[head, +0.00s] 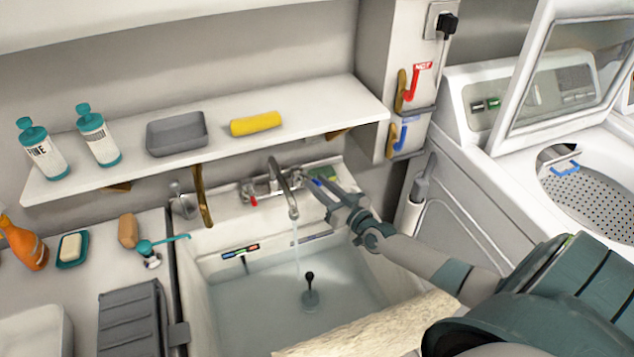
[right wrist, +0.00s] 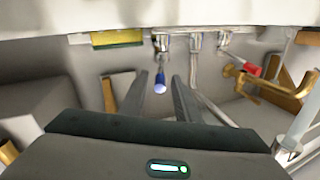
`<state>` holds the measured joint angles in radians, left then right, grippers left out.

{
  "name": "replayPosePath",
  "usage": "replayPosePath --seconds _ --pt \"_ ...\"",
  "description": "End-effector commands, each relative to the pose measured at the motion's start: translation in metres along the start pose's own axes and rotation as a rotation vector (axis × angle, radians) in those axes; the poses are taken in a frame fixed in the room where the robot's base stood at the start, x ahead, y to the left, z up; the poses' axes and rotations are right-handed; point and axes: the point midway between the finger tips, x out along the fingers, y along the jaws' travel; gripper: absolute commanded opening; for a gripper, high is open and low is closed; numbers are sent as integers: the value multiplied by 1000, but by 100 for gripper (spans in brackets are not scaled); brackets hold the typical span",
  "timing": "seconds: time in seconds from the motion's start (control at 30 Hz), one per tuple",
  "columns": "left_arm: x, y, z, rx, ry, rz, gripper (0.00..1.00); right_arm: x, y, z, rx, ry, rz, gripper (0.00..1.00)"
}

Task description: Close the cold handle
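The faucet (head: 278,180) stands at the back of the sink, and a stream of water (head: 296,240) runs from its spout. The cold handle is the blue one; in the right wrist view the blue handle (right wrist: 160,78) points toward me, between my finger lines. In the head view it is mostly hidden behind my fingers. The red handle (head: 253,201) is at the faucet's left; it also shows in the right wrist view (right wrist: 247,71). My right gripper (head: 318,183) is open at the faucet's right side, fingers apart, with no visible grip on the handle. My left gripper is out of view.
The sink basin (head: 205,285) holds water and a dark plug. A shelf (head: 345,108) with bottles, a grey tray and a yellow roll overhangs the faucet. A yellow-green sponge (right wrist: 117,39) lies beside the blue handle. The washing machine (head: 480,175) stands to the right.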

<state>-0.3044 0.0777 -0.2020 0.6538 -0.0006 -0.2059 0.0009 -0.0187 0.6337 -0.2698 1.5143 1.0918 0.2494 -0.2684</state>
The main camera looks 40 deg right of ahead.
Motion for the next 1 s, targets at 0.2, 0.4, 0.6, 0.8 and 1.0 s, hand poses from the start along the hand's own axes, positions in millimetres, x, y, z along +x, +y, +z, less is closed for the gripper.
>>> replayPosePath --seconds 0.2,0.4,0.6,0.8,1.0 --pt "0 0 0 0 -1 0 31 13 0 0 0 0 0 29" --pt "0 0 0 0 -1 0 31 14 0 0 0 0 0 29" --pt "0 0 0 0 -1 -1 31 14 0 0 0 0 0 15" --pt "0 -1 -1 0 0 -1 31 14 0 0 0 0 0 0" --pt "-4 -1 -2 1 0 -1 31 19 -7 0 3 1 1 0"
